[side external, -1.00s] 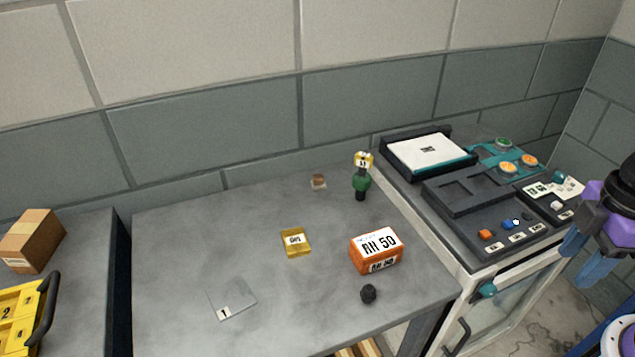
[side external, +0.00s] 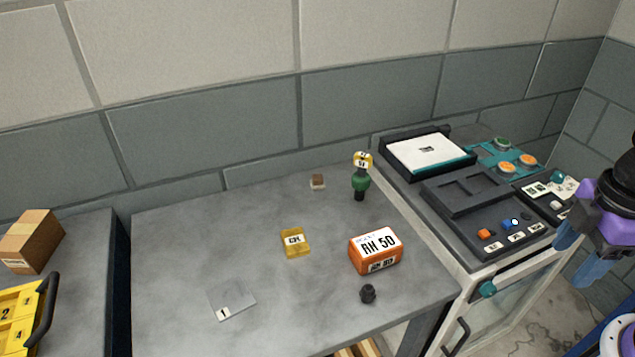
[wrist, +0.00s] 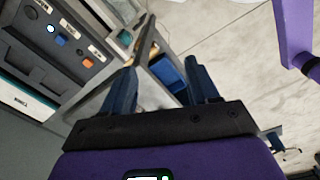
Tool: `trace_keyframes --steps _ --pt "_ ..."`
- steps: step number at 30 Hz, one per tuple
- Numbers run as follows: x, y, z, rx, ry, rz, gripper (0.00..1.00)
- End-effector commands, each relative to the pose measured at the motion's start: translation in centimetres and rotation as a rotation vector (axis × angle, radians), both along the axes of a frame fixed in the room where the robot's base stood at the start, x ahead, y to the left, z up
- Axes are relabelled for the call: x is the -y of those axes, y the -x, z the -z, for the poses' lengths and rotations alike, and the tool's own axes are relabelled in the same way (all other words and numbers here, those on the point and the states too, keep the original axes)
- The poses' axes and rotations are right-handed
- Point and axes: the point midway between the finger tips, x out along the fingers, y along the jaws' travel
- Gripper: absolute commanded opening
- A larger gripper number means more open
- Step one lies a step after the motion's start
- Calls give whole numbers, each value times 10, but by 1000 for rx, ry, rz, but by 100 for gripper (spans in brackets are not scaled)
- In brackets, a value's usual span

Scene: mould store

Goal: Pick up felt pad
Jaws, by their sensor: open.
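No object is clearly marked as the felt pad. A thin grey square (side external: 231,299) with a "1" label lies flat on the front left of the grey table and may be it. A small brown piece (side external: 317,181) near the table's back is too small to identify. My gripper (side external: 576,257) is at the far right, in front of the white cabinet and well away from the table objects. In the wrist view its two blue fingers (wrist: 160,72) are apart with nothing held between them.
On the table (side external: 180,260) stand a yellow block (side external: 295,243), an orange "RH 50" box (side external: 376,250), a black knob (side external: 367,293) and a green-bodied item (side external: 360,184). A cabinet (side external: 462,262) with a control panel adjoins on the right. The table's left half is mostly clear.

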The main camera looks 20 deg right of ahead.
Motion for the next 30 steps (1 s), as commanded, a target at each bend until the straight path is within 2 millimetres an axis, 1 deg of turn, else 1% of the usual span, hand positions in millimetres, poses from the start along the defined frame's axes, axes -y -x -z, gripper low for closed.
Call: trace_keyframes --steps 2,5,6,8,9,11,12,14,15,17,18,20,21,23,24,27,30 --pt "-3 -16 3 30 49 -45 60" --pt "-10 -50 8 97 151 -148 60" --pt "-14 -66 10 127 202 -200 60" --pt "-21 -93 13 174 282 -283 60" --pt "-26 -110 15 202 336 -341 60" --pt "-35 -136 18 243 414 -427 60" --pt "-42 -153 20 269 465 -486 60" --pt "-53 -178 24 306 543 -576 60" --pt "-61 -194 26 329 594 -639 60" --pt "-74 -217 31 361 670 -730 60" --pt "-84 -232 34 381 720 -793 60" --pt "-100 -254 40 411 793 -889 60" --pt "-110 -267 45 428 841 -954 60" --pt "-128 -287 53 454 912 -1052 60" --pt "-139 -299 59 471 957 -1117 60" --pt "-169 -323 76 510 1058 -1275 60" --pt "-194 -340 92 542 1137 -1407 60"
